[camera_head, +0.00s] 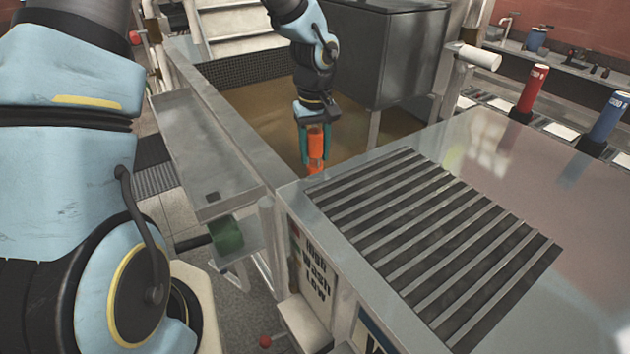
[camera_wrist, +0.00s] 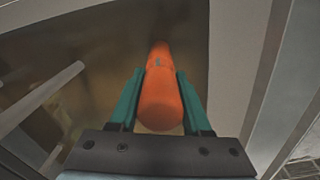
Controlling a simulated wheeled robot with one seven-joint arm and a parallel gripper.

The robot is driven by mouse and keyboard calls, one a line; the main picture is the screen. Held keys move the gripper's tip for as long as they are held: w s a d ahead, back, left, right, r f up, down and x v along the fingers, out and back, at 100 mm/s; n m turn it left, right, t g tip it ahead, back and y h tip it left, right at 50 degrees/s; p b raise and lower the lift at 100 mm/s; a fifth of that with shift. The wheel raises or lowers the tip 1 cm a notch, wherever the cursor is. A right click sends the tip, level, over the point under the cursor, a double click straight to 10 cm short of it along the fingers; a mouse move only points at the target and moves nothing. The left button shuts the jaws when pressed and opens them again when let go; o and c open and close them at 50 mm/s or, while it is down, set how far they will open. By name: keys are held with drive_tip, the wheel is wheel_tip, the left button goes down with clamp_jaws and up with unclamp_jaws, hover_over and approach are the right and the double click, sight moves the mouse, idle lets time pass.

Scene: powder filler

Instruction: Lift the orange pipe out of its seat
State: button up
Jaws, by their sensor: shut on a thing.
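The orange pipe (camera_head: 316,143) is upright between the green fingers of my gripper (camera_head: 314,148) in the head view. In the wrist view the pipe (camera_wrist: 160,92) runs away from the camera, with the green fingers of my gripper (camera_wrist: 160,105) on either side of it. My gripper is shut on the pipe. The pipe's lower end is behind the edge of the metal counter in the head view, so I cannot tell whether it is in its seat.
A slatted metal counter (camera_head: 400,160) stands in front and to the right. A metal ledge (camera_head: 205,165) lies to the left. A large grey box (camera_head: 385,55) hangs behind my gripper. A red cylinder (camera_head: 530,92) and a blue cylinder (camera_head: 607,118) stand at the right.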

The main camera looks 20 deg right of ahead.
clamp_jaws()
drive_tip(key=shift+r, duration=0.15)
wheel_tip(320, 180, up, 18)
drive_tip(key=b, duration=0.2)
drive_tip(key=shift+b, duration=0.4)
wheel_tip(320, 180, up, 11)
drive_tip(key=p, duration=0.9)
idle(1.0)
